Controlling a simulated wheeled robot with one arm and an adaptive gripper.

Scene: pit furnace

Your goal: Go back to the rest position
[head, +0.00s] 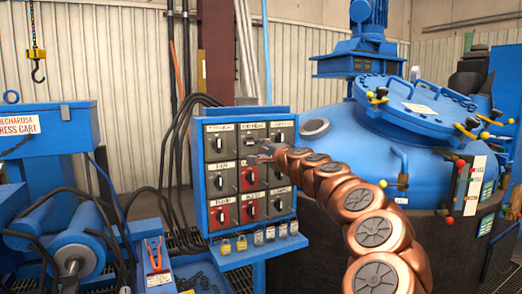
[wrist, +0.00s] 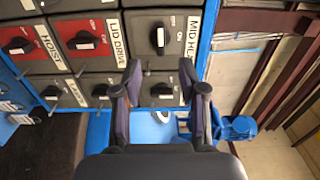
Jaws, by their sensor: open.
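My gripper (wrist: 160,75) is open in the wrist view, its two dark fingers spread in front of the control panel (wrist: 122,103). A black knob (wrist: 162,90) on a grey switch plate shows between the fingers; I cannot tell whether they touch it. Another grey plate with a knob (wrist: 160,36) lies just above the fingertips. In the head view my copper-coloured arm reaches from the lower right to the blue-framed panel (head: 200,190), and my gripper (head: 262,152) is small at its upper middle, partly covering the switches there.
A blue furnace vessel (head: 340,150) with a bolted lid (head: 420,103) stands close on the right. Padlocks (head: 226,246) line the panel's lower edge. A blue press cart (head: 50,140) with cables is at the left. A hook (head: 38,68) hangs at the upper left.

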